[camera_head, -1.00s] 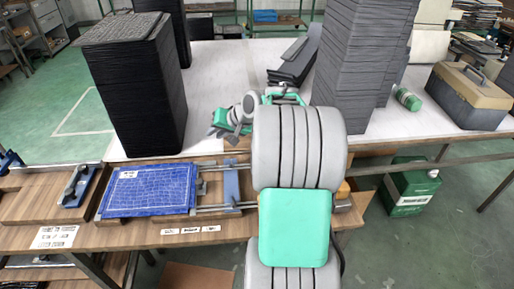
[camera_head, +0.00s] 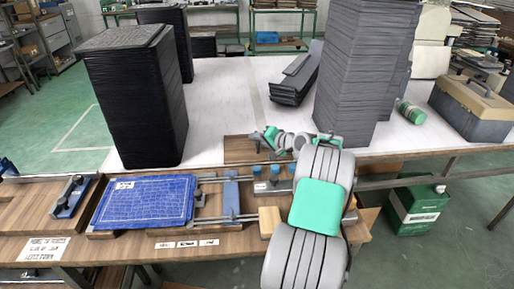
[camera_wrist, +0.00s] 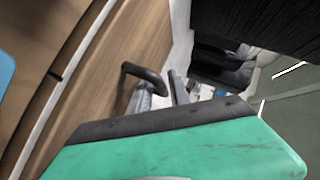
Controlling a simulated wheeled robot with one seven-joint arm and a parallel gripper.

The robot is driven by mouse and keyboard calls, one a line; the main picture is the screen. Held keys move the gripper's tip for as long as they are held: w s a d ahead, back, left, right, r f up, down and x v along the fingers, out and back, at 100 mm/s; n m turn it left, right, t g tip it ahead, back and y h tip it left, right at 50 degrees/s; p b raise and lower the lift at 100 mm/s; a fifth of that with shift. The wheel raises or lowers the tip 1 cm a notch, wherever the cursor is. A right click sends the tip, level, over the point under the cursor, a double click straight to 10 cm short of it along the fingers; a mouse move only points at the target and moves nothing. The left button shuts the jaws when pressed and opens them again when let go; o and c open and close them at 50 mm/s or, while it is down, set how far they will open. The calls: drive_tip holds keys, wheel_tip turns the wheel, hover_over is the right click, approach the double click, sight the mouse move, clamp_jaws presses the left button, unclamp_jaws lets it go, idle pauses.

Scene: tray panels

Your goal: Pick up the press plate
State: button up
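A flat blue plate (camera_head: 145,202) with white grid lines lies in a wooden fixture on the front bench, left of centre. I cannot tell for sure whether it is the press plate. A narrower blue bar (camera_head: 231,196) stands across the rails to its right. My gripper (camera_head: 257,137) is up and right of both, near a wooden board at the white table's front edge. In the wrist view its dark finger parts (camera_wrist: 160,84) show beyond the green housing, with nothing clearly held. Their opening is unclear.
A tall black stack (camera_head: 138,105) stands behind the blue plate, and a tall grey stack (camera_head: 358,80) stands behind my arm. Another wooden tray (camera_head: 32,210) is at the left.

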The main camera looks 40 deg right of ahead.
drive_tip(key=shift+c, duration=0.4)
clamp_jaws()
idle(0.9)
